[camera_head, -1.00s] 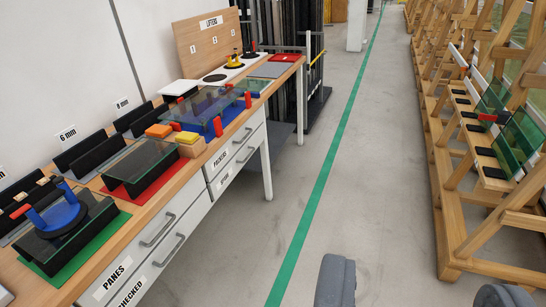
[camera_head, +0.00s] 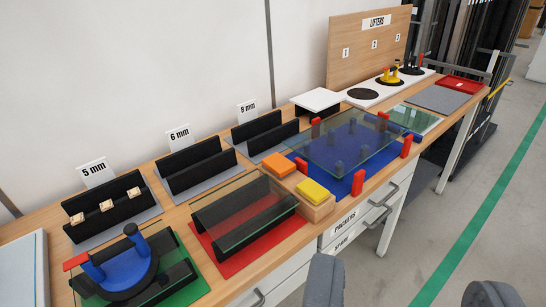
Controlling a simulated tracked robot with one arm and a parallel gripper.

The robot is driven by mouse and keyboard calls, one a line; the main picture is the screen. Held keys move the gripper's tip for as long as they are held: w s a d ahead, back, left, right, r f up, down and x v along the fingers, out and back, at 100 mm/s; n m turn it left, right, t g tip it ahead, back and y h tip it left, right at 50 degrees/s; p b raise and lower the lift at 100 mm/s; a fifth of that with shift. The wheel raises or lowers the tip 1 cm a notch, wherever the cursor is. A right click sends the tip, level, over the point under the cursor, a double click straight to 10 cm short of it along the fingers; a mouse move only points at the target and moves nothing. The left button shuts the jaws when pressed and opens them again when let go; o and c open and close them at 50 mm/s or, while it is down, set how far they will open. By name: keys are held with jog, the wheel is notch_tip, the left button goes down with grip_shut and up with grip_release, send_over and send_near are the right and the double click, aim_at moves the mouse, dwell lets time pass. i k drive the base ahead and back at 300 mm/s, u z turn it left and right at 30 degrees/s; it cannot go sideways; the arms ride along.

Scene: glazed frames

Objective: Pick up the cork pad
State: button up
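Three small tan pieces (camera_head: 106,205) sit on the black rack (camera_head: 84,232) by the 5 mm sign, at the left of the bench. They are cork-coloured, but too small to tell if one is the cork pad. No other thing in view is clearly a cork pad. An orange pad (camera_head: 279,163) and a yellow pad (camera_head: 313,190) lie on a wooden block above the PACKERS drawer. My gripper (camera_head: 407,287) shows at the bottom edge as two dark grey fingers, wide apart and empty. It is in front of the bench, well away from the tan pieces.
The wooden bench (camera_head: 330,227) bears a blue suction lifter (camera_head: 126,268) on glass at the left front. Glass panes lie over a red mat (camera_head: 285,230) and among red posts at a blue mat (camera_head: 343,180). The floor (camera_head: 497,215) at right is clear.

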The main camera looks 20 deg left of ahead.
aim_at(80, 217)
jog(key=u, duration=0.55)
jog(key=i, duration=0.95)
jog(key=u, duration=1.05)
jog(key=i, duration=0.4)
jog(key=u, duration=0.1)
jog(key=k, duration=0.95)
jog(key=u, duration=0.15)
jog(key=i, duration=0.95)
jog(key=z, duration=0.05)
